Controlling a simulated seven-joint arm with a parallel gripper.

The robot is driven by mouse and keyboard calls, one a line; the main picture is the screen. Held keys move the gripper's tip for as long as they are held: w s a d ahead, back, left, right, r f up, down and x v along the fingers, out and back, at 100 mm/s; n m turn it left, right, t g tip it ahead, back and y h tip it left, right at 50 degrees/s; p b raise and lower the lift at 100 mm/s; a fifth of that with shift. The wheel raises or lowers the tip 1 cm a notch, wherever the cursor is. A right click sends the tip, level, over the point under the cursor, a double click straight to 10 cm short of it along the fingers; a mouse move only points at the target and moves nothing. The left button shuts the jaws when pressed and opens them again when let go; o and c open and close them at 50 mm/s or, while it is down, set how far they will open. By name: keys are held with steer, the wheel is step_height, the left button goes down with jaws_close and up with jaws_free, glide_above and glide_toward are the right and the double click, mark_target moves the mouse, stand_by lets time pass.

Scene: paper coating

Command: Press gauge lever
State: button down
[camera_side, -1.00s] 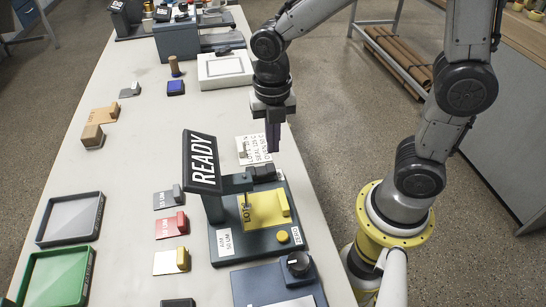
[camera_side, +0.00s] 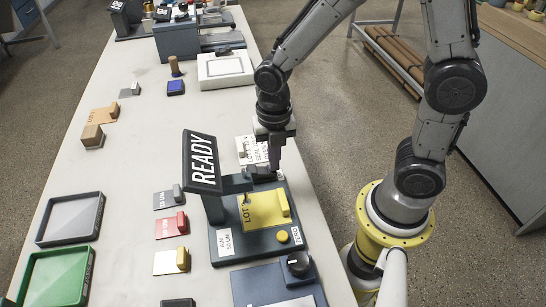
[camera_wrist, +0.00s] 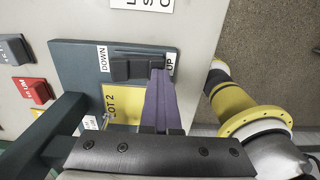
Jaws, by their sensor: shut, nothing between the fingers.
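The gauge (camera_side: 268,240) is a dark base with a tilted display (camera_side: 202,162) reading READY. A yellow LOT 2 piece (camera_side: 262,208) lies on it; it also shows in the wrist view (camera_wrist: 118,104). The black lever (camera_wrist: 130,69) sits at the gauge's far end, between labels DOWN on the left and UP on the right. My gripper (camera_side: 275,168) is shut and empty, pointing down at the lever. In the wrist view its fingertips (camera_wrist: 158,74) overlap the lever's UP end; I cannot tell whether they touch.
A printed paper (camera_side: 252,150) lies just behind the gauge. Grey, red and white pieces (camera_side: 170,224) stand in a column to its left. A blue box with a black knob (camera_side: 298,264) is in front. Trays (camera_side: 40,240) lie at the table's left.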

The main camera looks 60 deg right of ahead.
steer(key=shift+r, duration=0.1)
steer(key=shift+r, duration=0.75)
steer(key=shift+r, duration=0.1)
steer(key=shift+r, duration=0.3)
step_height(320, 180, up, 13)
steer(key=s+d, duration=0.2)
steer(key=shift+s+d, duration=0.15)
steer(key=shift+s, duration=0.05)
steer(key=shift+f, duration=0.1)
